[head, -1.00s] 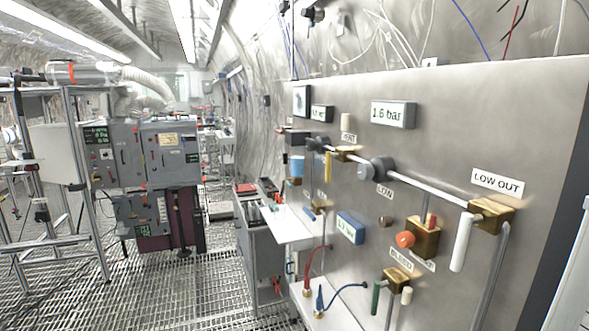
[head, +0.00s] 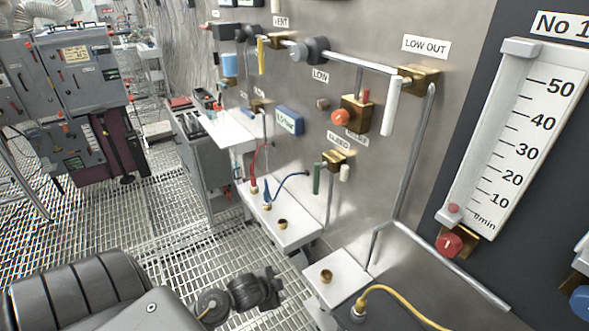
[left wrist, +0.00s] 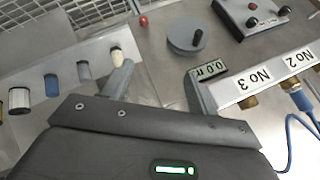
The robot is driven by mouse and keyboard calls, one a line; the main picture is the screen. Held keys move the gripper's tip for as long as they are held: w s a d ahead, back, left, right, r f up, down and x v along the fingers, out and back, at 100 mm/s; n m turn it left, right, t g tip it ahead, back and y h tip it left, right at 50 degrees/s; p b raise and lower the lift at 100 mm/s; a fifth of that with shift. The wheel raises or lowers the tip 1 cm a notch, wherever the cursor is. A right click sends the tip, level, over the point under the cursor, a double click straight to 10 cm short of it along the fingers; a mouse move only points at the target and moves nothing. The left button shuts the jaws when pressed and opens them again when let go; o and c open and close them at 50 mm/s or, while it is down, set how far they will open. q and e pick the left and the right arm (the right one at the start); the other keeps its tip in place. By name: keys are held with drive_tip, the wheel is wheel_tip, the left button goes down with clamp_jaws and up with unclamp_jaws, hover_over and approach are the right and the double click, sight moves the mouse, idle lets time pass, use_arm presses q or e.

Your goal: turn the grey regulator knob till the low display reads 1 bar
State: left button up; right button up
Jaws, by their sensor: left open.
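The grey regulator knob (head: 301,53) sits on the steel panel just above the LOW label (head: 320,75), on a pipe running to the LOW OUT block (head: 418,80). No gripper is near or touching it. The large display over the knob is outside the current head view. My left gripper (left wrist: 160,85) shows in the left wrist view, open, with two grey fingers spread apart and nothing seen between them. Its fingers do not show clearly in the head view. My right gripper is not in view.
A yellow lever (head: 262,55), a white lever (head: 391,106), an orange knob (head: 341,117) and a blue display (head: 289,121) stick out around the knob. A flow gauge (head: 512,140) stands right.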

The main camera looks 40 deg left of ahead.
use_arm(q)
drive_tip(key=w+a+r+m+t, duration=0.2)
drive_tip(key=w+a+r+m, duration=0.15)
drive_tip(key=r, duration=0.55)
drive_tip(key=w+a+r+m+t, duration=0.3)
drive_tip(key=w+r, duration=0.2)
drive_tip(key=r, duration=0.4)
drive_tip(key=m+t+h, duration=0.4)
drive_tip(key=m+h, duration=0.2)
drive_tip(key=m, duration=1.7)
approach(295, 52)
drive_tip(key=p+x, duration=0.3)
drive_tip(key=x, duration=0.1)
drive_tip(key=p+x, duration=0.4)
drive_tip(key=shift+w+r, duration=0.2)
drive_tip(key=shift+w, duration=0.05)
drive_tip(key=shift+w+d+f+p, duration=0.2)
drive_tip(key=shift+w+p, duration=0.2)
drive_tip(key=shift+w, duration=0.25)
drive_tip(key=shift+c, duration=0.2)
